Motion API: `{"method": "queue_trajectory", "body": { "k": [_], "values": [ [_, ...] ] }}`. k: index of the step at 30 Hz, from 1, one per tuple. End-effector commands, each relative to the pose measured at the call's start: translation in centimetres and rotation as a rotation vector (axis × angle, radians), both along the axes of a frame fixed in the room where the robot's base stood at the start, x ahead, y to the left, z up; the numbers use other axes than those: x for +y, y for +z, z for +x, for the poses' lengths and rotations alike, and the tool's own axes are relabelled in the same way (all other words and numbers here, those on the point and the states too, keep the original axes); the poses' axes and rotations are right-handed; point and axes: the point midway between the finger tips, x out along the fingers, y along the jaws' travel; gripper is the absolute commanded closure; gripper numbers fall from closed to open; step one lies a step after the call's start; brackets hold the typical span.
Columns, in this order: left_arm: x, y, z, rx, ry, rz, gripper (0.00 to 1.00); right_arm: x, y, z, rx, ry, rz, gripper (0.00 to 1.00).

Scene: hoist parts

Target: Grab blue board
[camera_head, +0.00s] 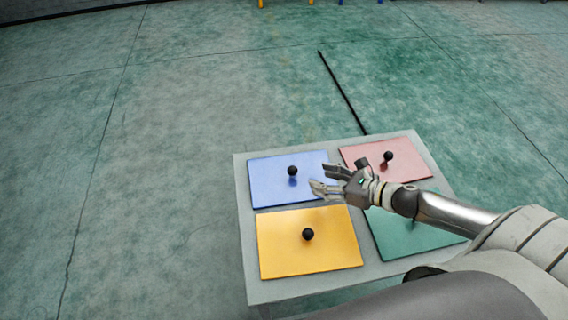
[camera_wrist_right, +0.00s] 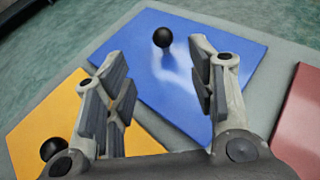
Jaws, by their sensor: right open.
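The blue board (camera_head: 268,184) lies flat at the far left of a grey table, with a black ball knob (camera_head: 292,171) standing on it. My right gripper (camera_head: 322,180) is open and empty over the right edge of the blue board, with its fingers pointing left toward the knob. In the right wrist view the blue board (camera_wrist_right: 190,85) spreads beyond and between the open fingers (camera_wrist_right: 160,95), and the knob (camera_wrist_right: 163,37) stands past the fingertips, apart from them. My left gripper is not in view.
The grey table (camera_head: 243,235) also holds a yellow board (camera_head: 285,255) in front, a red board (camera_head: 410,167) at the back right and a green board (camera_head: 390,235) partly under my right arm. The yellow and red boards show black knobs. Open floor lies left of the table.

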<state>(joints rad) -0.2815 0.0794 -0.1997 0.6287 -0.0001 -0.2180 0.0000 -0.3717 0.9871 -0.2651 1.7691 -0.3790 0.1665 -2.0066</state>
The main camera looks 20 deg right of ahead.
Motion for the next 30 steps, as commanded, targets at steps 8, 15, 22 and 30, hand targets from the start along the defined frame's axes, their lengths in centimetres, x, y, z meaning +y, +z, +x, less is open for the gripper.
{"method": "queue_trajectory", "body": {
  "k": [8,15,22,30],
  "values": [
    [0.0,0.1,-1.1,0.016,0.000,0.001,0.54,0.7,-0.6,1.5,-0.005,0.005,-0.006,0.48],
    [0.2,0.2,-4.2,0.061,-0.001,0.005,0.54,1.8,-1.6,3.5,-0.003,0.003,-0.004,0.48],
    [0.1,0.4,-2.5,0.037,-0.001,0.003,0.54,2.5,-2.1,4.4,-0.003,0.006,-0.005,0.48],
    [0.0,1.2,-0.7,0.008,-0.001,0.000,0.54,3.1,-2.7,5.9,-0.003,0.004,-0.004,0.48]
  ]
}}
